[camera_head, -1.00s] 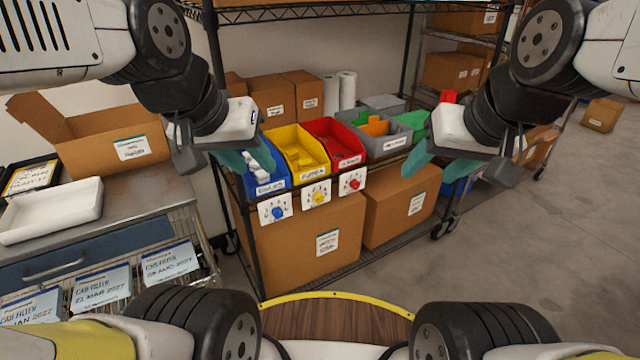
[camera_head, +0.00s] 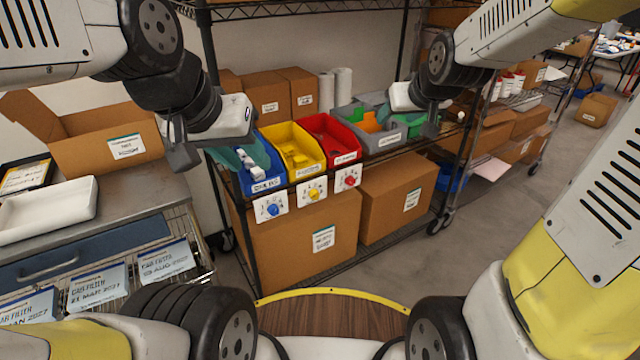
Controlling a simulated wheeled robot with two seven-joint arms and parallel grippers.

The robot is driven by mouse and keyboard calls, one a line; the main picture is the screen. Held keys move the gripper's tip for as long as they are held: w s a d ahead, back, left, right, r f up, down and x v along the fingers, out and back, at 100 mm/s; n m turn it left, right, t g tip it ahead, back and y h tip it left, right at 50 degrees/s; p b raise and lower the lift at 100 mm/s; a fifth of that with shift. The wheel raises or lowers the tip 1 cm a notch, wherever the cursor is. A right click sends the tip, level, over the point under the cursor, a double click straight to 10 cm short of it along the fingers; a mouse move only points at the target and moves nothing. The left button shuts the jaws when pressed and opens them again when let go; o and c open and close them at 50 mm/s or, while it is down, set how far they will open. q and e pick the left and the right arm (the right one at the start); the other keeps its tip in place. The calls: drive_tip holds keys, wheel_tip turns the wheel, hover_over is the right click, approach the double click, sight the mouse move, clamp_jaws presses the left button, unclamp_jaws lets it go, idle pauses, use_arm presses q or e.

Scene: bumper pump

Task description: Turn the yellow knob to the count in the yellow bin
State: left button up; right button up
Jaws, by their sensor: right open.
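The yellow knob (camera_head: 314,194) sits on a white dial card on the shelf's front edge, below the yellow bin (camera_head: 309,171). The dial's marks are too small to read. The yellow bin stands between a blue and a red bin; its contents are too small to count. My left gripper (camera_head: 236,160) has teal fingers beside and partly in front of the blue bin; its jaw gap is not clear. My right gripper (camera_head: 405,118) is open over the grey bin area, right of the red bin and away from the yellow knob.
The blue bin (camera_head: 262,186) and red bin (camera_head: 345,161) have their own knobs, blue (camera_head: 273,210) and red (camera_head: 351,181). A grey bin (camera_head: 384,143) holds green and orange things. Cardboard boxes (camera_head: 290,240) fill the lower shelf. A metal cart (camera_head: 150,205) stands left. Open floor lies right.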

sight(316, 196)
drive_tip(key=w+a+f+n+t+y, duration=0.15)
drive_tip(key=w+a+f, duration=0.25)
drive_tip(key=w+f, duration=0.6)
drive_tip(key=w+a+f+n+t+y, duration=0.1)
drive_tip(key=w+a+f+n+t, duration=0.2)
drive_tip(key=w+f, duration=0.65)
drive_tip(key=s+a+f+n+t+y, duration=0.1)
drive_tip(key=s+a+f+n+y, duration=0.2)
drive_tip(key=f, duration=0.7)
drive_tip(key=s+a+f+t+y, duration=0.15)
drive_tip(key=s+a+f, duration=0.35)
drive_tip(key=f, duration=0.6)
drive_tip(key=shift+g, duration=0.4)
drive_tip(key=x, duration=0.8)
drive_tip(key=shift+w+a+r, duration=0.15)
drive_tip(key=shift+w+r, duration=0.05)
drive_tip(key=shift+w, duration=0.15)
clamp_jaws()
